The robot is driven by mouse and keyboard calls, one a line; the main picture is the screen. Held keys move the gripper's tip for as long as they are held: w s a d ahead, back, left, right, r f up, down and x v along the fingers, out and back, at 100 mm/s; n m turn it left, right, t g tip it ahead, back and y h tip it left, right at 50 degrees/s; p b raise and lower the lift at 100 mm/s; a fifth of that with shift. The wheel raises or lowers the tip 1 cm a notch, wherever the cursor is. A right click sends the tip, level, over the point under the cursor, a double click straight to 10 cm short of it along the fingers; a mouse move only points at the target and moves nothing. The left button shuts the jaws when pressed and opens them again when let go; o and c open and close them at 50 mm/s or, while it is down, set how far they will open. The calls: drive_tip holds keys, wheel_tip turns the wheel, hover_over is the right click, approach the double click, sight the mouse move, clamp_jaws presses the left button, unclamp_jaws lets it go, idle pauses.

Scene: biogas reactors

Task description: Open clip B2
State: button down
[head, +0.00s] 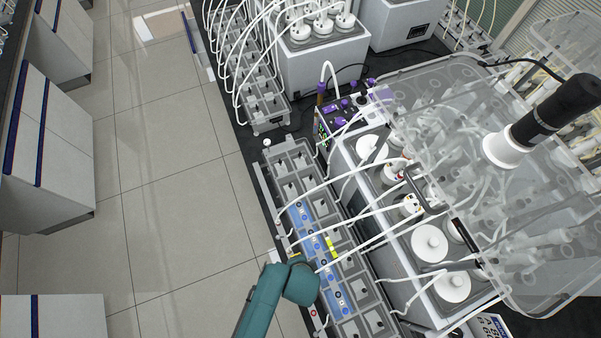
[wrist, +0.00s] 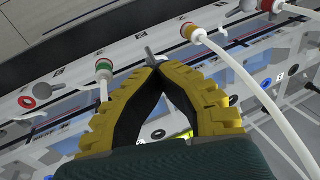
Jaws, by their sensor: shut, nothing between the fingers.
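My gripper (wrist: 153,68) has two ribbed yellow fingers that meet at their tips in the wrist view. They are shut, with nothing between them. A small grey clip (wrist: 150,54) stands right at the fingertips; I cannot tell whether they touch it. Another grey clip (wrist: 243,8) sits at the upper right, and one more (wrist: 56,87) at the left. No label B2 is readable, so I cannot tell which clip it is. In the head view my teal wrist hides most of the gripper above the row of grey and blue units (head: 303,215).
White tubes (head: 345,178) arch from the row to the reactor bench (head: 405,285). In the wrist view, a tube with a green-ringed port (wrist: 104,66) is left of the fingers and a yellow-red port (wrist: 190,32) right. The floor (head: 165,200) is clear.

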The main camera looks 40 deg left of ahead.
drive_tip(key=shift+s+f, duration=0.25)
drive_tip(key=shift+s, duration=0.15)
drive_tip(key=shift+s+a+t+h, duration=0.15)
drive_tip(key=shift+s+t+h, duration=0.25)
drive_tip(key=shift+t, duration=0.3)
drive_tip(key=t+b, duration=0.1)
drive_tip(key=s+f+n+t+h+b, duration=0.1)
drive_tip(key=b, duration=0.1)
drive_tip(key=shift+a+t, duration=0.2)
drive_tip(key=shift+t, duration=0.1)
drive_tip(key=t+b, duration=0.1)
drive_tip(key=b, duration=0.2)
drive_tip(key=s+t+h+b, duration=0.1)
drive_tip(key=t+b, duration=0.1)
drive_tip(key=b, duration=0.1)
drive_tip(key=a+t+h+b, duration=0.1)
drive_tip(key=t+b, duration=0.1)
drive_tip(key=b, duration=0.1)
drive_tip(key=shift+s+f+n, duration=0.1)
drive_tip(key=shift+s+n, duration=0.2)
drive_tip(key=shift+b, duration=0.4)
drive_tip(key=c, duration=1.8)
unclamp_jaws()
